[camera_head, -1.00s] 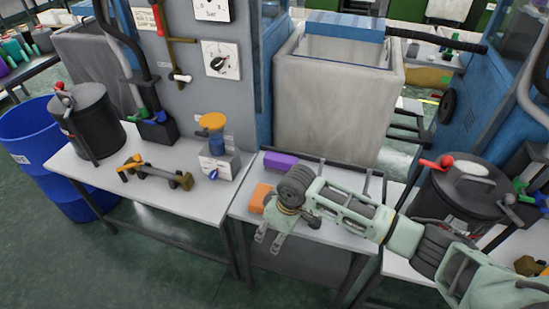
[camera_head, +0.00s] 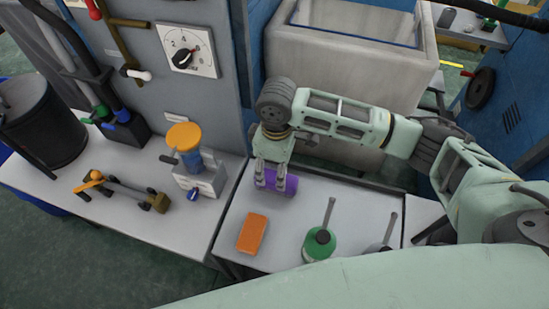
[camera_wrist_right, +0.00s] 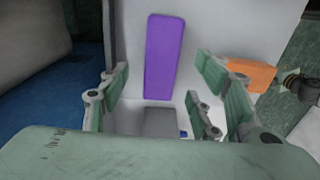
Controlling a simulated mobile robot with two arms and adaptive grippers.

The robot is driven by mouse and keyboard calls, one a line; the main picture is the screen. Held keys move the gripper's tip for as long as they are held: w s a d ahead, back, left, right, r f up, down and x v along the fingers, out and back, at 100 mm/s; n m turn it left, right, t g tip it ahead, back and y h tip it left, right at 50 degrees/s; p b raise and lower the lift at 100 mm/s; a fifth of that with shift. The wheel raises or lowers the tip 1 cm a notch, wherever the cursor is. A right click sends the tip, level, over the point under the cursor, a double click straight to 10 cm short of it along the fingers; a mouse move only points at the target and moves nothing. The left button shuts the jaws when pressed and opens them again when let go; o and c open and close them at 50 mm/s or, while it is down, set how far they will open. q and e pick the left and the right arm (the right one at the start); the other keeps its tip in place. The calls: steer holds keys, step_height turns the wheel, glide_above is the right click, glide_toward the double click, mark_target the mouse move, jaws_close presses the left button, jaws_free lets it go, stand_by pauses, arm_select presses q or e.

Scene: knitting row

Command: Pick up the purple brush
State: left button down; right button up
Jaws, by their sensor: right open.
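The purple brush (camera_head: 277,182) lies on the light grey table (camera_head: 290,222) near its back edge, partly hidden by my right gripper in the head view. My right gripper (camera_head: 272,186) is open and points down over the brush. In the right wrist view, the brush (camera_wrist_right: 164,58) is a long purple block beyond the open fingers (camera_wrist_right: 160,95), lined up roughly between them. I see no finger closed on it. My left gripper is not in view.
An orange block (camera_head: 252,233) lies in front of the brush. A green-based tool with a handle (camera_head: 319,243) stands to the right. A tool with an orange top (camera_head: 184,137) stands on the left table. A large grey bin (camera_head: 345,70) is behind.

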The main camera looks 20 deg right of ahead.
mark_target(276, 177)
steer(key=shift+w+d, duration=0.15)
steer(key=shift+w, duration=0.05)
steer(key=f, duration=0.3)
steer(key=shift+s, duration=0.35)
step_height(276, 177, down, 4)
steer(key=shift+f+p, duration=0.2)
steer(key=shift+p, duration=0.2)
steer(key=c, duration=1.3)
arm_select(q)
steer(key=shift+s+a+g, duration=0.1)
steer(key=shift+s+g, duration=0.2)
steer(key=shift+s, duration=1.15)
arm_select(e)
steer(key=shift+r, duration=5.05)
